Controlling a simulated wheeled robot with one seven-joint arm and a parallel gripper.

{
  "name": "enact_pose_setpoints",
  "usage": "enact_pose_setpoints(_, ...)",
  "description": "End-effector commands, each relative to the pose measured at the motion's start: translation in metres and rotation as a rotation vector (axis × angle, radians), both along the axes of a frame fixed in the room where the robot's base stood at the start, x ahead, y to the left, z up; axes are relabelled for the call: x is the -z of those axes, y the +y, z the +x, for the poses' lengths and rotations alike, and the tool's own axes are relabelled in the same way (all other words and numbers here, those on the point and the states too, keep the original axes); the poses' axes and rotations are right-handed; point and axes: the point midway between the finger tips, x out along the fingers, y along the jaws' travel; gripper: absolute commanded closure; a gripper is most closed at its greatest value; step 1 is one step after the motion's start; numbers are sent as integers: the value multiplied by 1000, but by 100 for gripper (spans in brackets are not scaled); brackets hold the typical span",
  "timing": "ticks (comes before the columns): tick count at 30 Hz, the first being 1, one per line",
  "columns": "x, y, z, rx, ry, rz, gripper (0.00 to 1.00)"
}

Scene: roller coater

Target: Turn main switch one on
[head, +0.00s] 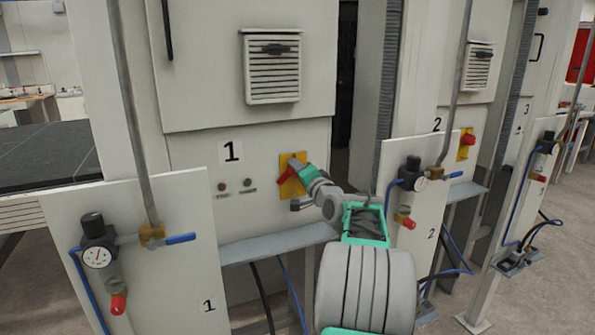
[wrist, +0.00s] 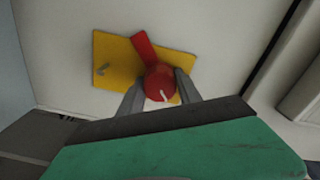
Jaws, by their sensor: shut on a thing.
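Main switch one is a red rotary knob on a yellow plate (head: 292,184), on the cabinet panel beside the label 1 (head: 231,151). In the head view my gripper (head: 303,172) covers part of the knob. In the wrist view the red knob (wrist: 160,82) sits between my two grey fingers, and my gripper (wrist: 160,92) is shut on it. The knob's red handle (wrist: 143,47) points up and slightly left in that view. A white mark shows on the knob's face. The yellow plate (wrist: 112,62) shows behind it.
Two small indicators (head: 234,185) are left of the switch. A grey ledge (head: 275,243) runs below it. Panels with gauges and blue valve handles (head: 180,238) stand at left and right. A second switch (head: 466,142) is on cabinet 2.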

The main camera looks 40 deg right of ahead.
Motion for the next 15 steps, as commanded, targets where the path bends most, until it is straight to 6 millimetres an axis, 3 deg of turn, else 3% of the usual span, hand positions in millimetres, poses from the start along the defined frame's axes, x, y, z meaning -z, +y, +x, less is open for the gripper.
enact_pose_setpoints(15, -1, 0, 0, 0, -132, 452, 100)
